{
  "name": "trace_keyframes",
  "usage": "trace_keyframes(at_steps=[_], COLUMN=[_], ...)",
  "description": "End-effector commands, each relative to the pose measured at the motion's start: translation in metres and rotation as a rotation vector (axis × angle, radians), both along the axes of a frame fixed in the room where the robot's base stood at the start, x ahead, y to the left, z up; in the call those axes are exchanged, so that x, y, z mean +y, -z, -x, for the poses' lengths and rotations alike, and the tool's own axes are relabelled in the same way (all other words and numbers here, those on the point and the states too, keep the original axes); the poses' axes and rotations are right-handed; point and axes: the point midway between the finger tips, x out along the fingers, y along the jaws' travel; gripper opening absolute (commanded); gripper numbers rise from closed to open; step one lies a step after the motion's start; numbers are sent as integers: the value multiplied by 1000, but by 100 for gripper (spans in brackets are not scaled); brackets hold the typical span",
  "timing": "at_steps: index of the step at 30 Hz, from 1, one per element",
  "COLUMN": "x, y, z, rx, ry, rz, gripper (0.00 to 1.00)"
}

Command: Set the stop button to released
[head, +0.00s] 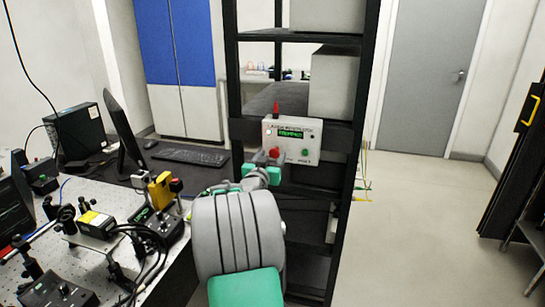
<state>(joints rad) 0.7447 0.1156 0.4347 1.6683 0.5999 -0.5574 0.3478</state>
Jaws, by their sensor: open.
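A light grey control box (313,134) with a small lit green display is mounted on the front of the black rack. A red button (274,153), which looks like the stop button, sits at the lower left of its face. A green button (305,153) is at the lower right. I cannot tell whether the red button is pressed in or out. My gripper (269,162) is in front of the box's lower left, close to the red button. It is open and holds nothing that I can see. Its fingertips are small here, and contact with the button cannot be judged.
The black rack (341,165) stands behind the box, with a red beacon (276,110) above the box. At left is an optical bench (20,270) with cables, instruments and a yellow device (160,190). A keyboard (190,156) lies behind.

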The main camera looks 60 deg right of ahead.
Motion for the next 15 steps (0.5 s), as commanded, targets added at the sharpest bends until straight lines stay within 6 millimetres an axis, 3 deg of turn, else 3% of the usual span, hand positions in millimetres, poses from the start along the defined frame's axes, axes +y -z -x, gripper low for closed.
trace_keyframes(at_steps=[7, 15], x=[49, 61], y=[2, 0], z=[14, 20], rx=[0, 0], ry=[-4, -1], rz=[2, 0], gripper=[55, 55])
